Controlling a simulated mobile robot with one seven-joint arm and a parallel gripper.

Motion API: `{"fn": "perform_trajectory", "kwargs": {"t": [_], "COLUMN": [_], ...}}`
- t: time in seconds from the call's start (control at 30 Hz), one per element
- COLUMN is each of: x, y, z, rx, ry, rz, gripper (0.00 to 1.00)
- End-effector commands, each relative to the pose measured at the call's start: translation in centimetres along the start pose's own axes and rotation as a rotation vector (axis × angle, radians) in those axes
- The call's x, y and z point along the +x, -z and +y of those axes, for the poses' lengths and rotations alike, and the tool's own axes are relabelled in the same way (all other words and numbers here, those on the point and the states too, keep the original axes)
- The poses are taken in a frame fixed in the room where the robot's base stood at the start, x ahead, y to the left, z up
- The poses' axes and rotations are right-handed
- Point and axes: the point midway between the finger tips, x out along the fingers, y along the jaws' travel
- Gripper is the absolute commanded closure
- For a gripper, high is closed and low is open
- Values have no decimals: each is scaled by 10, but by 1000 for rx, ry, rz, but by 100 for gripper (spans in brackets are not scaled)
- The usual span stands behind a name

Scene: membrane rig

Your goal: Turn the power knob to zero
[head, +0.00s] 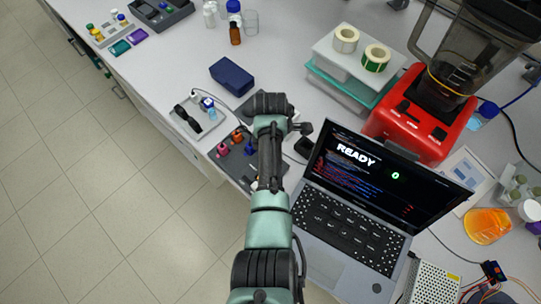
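My arm (268,200) reaches up from the bottom middle of the head view over the bench. Its dark wrist end (270,104) is left of the laptop and above the bench. The fingers of my gripper are hidden behind the wrist, so I cannot see whether they are open or shut. A dark grey panel (231,165) lies left of my forearm, partly covered by it. On it are a pink knob-like piece (223,150) and an orange one (237,136). I cannot tell which piece is the power knob, nor read any setting.
An open laptop (340,215) showing "READY" and a green "0" stands right of my arm. A navy box (232,76) and a small grey device (199,116) lie left of the wrist. A red blender (420,115) stands at right. The floor (90,190) at left is clear.

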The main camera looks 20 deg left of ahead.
Motion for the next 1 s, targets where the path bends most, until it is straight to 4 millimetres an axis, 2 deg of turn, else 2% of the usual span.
{"fn": "perform_trajectory", "kwargs": {"t": [0.53, 0.57, 0.6, 0.7, 1.0], "x": [-2, -2, -2, -1, -1], "y": [1, 1, 1, 1, 0], "z": [2, 2, 2, 1, 0], "rx": [-26, -26, -26, -25, -23], "ry": [-5, -5, -5, -4, -1], "rz": [1, 1, 1, 1, 1], "gripper": [100, 43, 36, 18, 18]}}
